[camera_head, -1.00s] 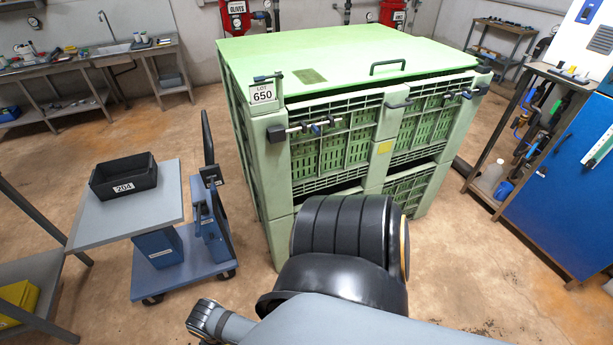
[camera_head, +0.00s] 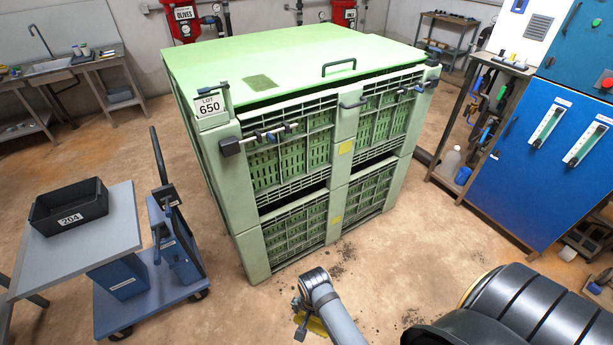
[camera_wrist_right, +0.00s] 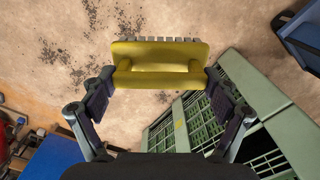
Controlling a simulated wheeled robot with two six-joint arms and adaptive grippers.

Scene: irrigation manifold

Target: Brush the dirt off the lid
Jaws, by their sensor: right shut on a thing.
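A large green slatted bin (camera_head: 340,160) stands in the middle of the head view, with a flat pale-green lid (camera_head: 300,50) on top. The lid has a black handle (camera_head: 339,66) near its front edge and a darker olive patch (camera_head: 258,83) toward the left. My right gripper (camera_head: 308,318) is low over the floor in front of the bin. In the right wrist view it is shut on a yellow brush (camera_wrist_right: 160,64), with pale bristles on the far side. The brush is well below the lid and apart from it. My left gripper is not in view.
A blue cart (camera_head: 160,290) and a grey stand with a black crate (camera_head: 69,208) are at the left. A blue cabinet (camera_head: 545,165) stands at the right. Dark crumbs (camera_head: 345,270) lie on the floor before the bin. Open floor surrounds the bin's front.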

